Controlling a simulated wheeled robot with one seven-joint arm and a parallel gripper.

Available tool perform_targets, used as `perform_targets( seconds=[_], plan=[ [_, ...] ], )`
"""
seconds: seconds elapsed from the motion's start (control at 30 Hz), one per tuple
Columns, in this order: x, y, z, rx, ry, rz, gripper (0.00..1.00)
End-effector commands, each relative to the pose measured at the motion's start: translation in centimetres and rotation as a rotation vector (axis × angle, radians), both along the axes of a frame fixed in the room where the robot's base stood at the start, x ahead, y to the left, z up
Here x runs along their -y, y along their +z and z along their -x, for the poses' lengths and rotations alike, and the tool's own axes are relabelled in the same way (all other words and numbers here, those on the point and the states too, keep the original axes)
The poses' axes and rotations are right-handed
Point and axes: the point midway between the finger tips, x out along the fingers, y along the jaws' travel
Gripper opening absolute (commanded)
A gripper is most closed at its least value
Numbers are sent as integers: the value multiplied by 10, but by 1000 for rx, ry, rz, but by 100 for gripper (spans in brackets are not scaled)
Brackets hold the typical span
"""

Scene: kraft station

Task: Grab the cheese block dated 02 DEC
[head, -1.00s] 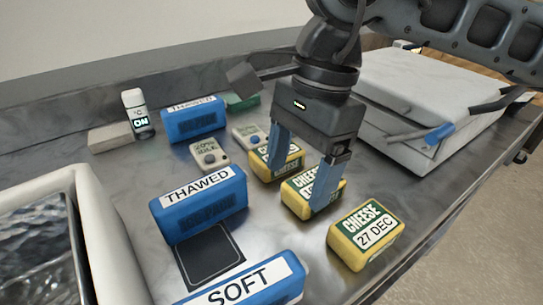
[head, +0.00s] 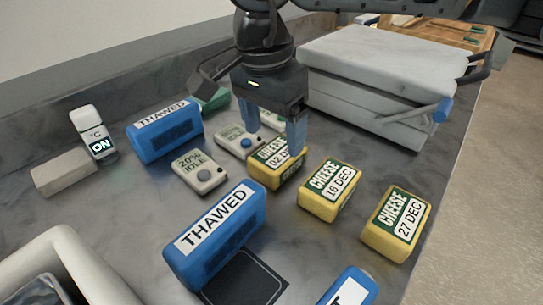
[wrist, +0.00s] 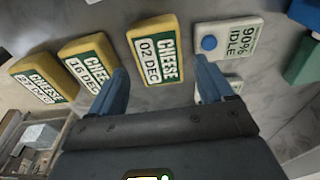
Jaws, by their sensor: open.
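The cheese block dated 02 DEC (head: 275,178) is yellow with a green and white label. It lies on the metal counter, at the left of a row of cheese blocks. My gripper (head: 273,140) is open and empty over it, and one finger hides part of its date. In the wrist view the full date shows on this block (wrist: 152,50), just beyond the spread fingertips (wrist: 161,72). The block dated 16 DEC (head: 330,188) lies to its right, and the block dated 27 DEC (head: 397,223) lies farther right.
A device reading 90% IDLE (wrist: 230,44) sits close beside the 02 DEC block. Another reads 20% IDLE (head: 199,172). Blue THAWED blocks (head: 215,235) (head: 165,130) lie to the left. A large grey-white lidded unit (head: 385,85) stands behind at the right.

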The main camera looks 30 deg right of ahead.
Motion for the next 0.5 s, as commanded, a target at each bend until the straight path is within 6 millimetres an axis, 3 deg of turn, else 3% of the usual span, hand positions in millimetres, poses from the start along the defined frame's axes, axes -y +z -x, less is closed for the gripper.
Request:
perform_targets(
  seconds=[0.5],
  plan=[
    [12, -55, -1, 0, 0, -2, 81]
  ],
)
